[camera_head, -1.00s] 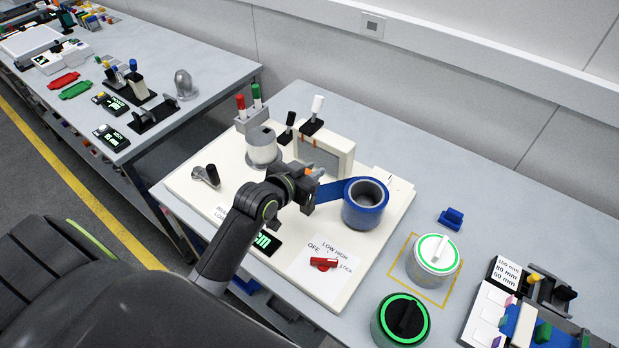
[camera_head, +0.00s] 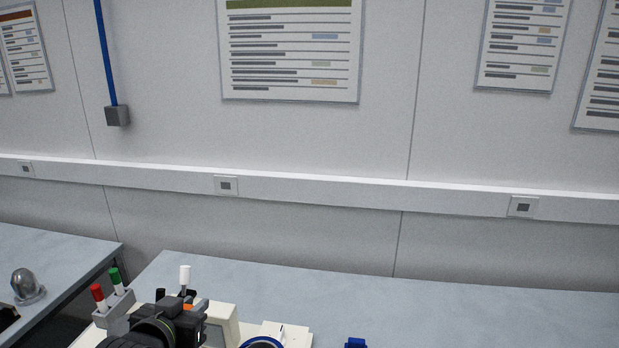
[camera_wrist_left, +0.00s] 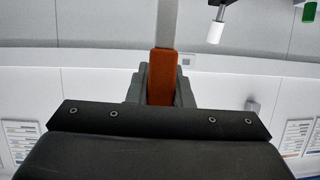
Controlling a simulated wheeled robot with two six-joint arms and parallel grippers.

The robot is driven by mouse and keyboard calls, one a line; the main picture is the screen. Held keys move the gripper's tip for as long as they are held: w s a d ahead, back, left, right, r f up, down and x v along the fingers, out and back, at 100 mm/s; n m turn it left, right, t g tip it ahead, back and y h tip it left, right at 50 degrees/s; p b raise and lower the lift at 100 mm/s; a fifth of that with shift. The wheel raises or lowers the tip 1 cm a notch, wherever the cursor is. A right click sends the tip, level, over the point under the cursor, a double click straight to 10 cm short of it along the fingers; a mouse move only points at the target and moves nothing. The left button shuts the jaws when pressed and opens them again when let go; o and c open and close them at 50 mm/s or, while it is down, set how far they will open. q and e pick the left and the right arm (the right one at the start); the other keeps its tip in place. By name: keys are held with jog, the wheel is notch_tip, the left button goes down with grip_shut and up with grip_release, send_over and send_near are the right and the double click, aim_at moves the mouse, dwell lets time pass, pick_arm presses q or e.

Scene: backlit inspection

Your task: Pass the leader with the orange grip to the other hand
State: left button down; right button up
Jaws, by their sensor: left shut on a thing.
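My left gripper (camera_head: 190,310) is low in the head view, over the cream panel. In the left wrist view the gripper (camera_wrist_left: 161,85) is shut on the orange grip (camera_wrist_left: 162,78), which sits between its fingers. A grey strip (camera_wrist_left: 167,22), the leader, runs from the grip to the top edge of that view. In the head view only a small bit of orange (camera_head: 188,307) shows by the fingers. The blue-rimmed reel (camera_head: 262,342) is cut off by the bottom edge. My right gripper is in neither view.
Red (camera_head: 98,293) and green (camera_head: 115,276) handles stand left of my gripper. A white-tipped lever (camera_head: 185,275) stands behind it. A small blue object (camera_head: 355,343) lies at the bottom edge. The bench (camera_head: 450,310) to the right is bare up to the wall.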

pick_arm(q)
jog(key=shift+n+y, duration=0.6)
jog(key=shift+n, duration=0.1)
jog(key=d+r, duration=0.1)
jog(key=s+d+r+b, duration=0.2)
jog(key=r, duration=0.1)
jog(key=shift+d, duration=0.25)
jog(key=s+d+f+m+g+h, duration=0.3)
jog(key=d+f+m+g+h, duration=0.2)
jog(key=d+m+g+h, duration=0.1)
jog(key=s+d+f+m+g+h, duration=0.4)
jog(key=d+f+m+g+h, duration=0.1)
jog(key=m, duration=0.6)
jog(key=d+g+h, duration=0.1)
jog(key=d+h, duration=0.1)
jog(key=d, duration=0.1)
jog(key=shift+d+g+h, duration=0.3)
jog(key=shift+d+g, duration=0.05)
jog(key=shift+g, duration=0.05)
